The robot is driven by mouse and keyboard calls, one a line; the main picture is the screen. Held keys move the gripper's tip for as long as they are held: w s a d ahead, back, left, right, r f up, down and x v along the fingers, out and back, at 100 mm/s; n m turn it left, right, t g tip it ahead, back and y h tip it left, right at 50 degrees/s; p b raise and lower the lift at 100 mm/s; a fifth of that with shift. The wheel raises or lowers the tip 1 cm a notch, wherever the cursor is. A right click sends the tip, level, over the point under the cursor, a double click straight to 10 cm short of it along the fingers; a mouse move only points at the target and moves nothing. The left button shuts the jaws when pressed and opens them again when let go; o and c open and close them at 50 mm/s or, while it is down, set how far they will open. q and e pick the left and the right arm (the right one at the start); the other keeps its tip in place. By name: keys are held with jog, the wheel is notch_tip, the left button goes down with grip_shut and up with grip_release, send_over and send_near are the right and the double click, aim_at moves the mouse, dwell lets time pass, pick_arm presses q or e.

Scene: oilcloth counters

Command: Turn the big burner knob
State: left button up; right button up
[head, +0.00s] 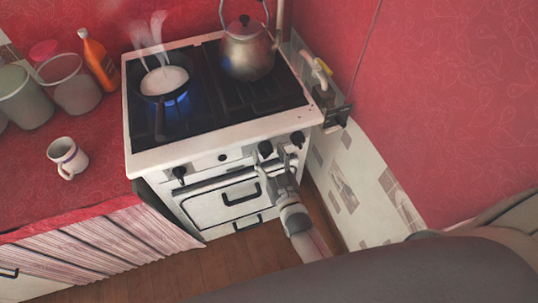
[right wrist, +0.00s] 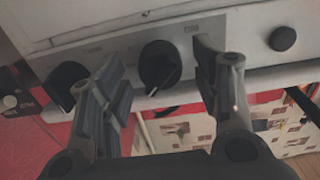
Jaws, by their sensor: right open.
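The stove's white front panel (head: 210,160) carries several black knobs. In the right wrist view, one black knob (right wrist: 160,64) with a pale pointer line sits between the two spread fingers of my right gripper (right wrist: 161,66). No finger clearly touches it. Another black knob (right wrist: 67,86) is left of the fingers, partly hidden by one. In the head view my right gripper (head: 273,163) is at the panel's right part, just below a black knob (head: 265,149) and near the rightmost knob (head: 298,138). The panel lettering is too blurred to read. My left gripper is out of view.
A steaming pan (head: 165,80) stands over a lit blue flame; a kettle (head: 247,50) stands at the back right. Oven handles (head: 241,193) stick out below the panel. A mug (head: 68,158) and an orange bottle (head: 98,60) stand on the red counter (head: 40,205). A wall is close on the right.

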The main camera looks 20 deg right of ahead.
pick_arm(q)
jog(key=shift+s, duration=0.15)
pick_arm(e)
jog(key=shift+w, duration=0.15)
jog(key=shift+c, duration=0.5)
jog(key=c, duration=0.9)
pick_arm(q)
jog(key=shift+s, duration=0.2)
